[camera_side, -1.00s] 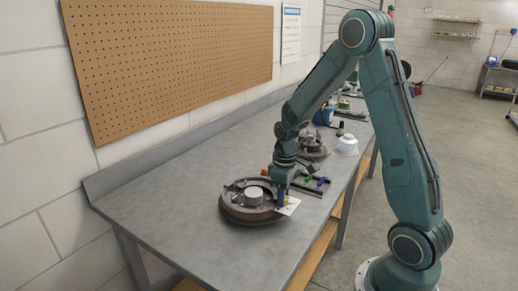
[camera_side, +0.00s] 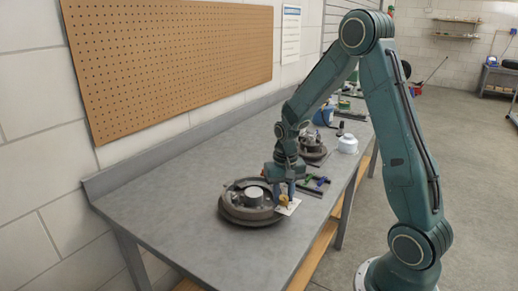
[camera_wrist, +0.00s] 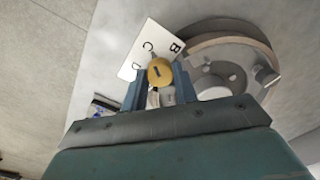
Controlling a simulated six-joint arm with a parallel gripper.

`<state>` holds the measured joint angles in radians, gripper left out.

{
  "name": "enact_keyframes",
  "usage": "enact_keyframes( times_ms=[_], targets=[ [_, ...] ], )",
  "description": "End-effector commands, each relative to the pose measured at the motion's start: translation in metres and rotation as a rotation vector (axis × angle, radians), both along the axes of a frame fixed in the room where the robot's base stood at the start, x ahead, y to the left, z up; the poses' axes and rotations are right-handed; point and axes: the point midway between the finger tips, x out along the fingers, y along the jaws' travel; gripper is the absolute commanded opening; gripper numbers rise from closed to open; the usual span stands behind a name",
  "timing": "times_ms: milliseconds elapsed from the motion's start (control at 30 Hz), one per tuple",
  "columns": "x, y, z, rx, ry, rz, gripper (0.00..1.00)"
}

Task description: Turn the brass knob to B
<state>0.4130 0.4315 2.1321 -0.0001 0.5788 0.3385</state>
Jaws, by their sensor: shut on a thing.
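The brass knob (camera_wrist: 160,72) is round and yellow with a dark mark on its face. It stands at a white lettered plate (camera_wrist: 138,62) where B, C and a partly hidden letter show; B is at the upper right. My gripper (camera_wrist: 158,80) has one blue finger on each side of the knob and is shut on it. In the side view my gripper (camera_side: 283,192) points down at the bench, with the knob (camera_side: 283,199) between its fingers and the plate (camera_side: 290,208) below. I cannot tell which letter the knob points to.
A round brake drum assembly (camera_side: 235,214) sits close to the left of the plate; it also shows in the wrist view (camera_wrist: 240,38). The bench's front left (camera_side: 185,235) is clear.

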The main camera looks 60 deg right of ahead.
Motion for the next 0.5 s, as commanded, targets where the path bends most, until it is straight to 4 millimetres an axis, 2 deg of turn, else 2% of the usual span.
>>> enact_keyframes(
  times_ms=[500],
  targets=[
    [0.0006,-0.0008,0.0013,-0.002,-0.004,-0.489,0.06]
  ],
)
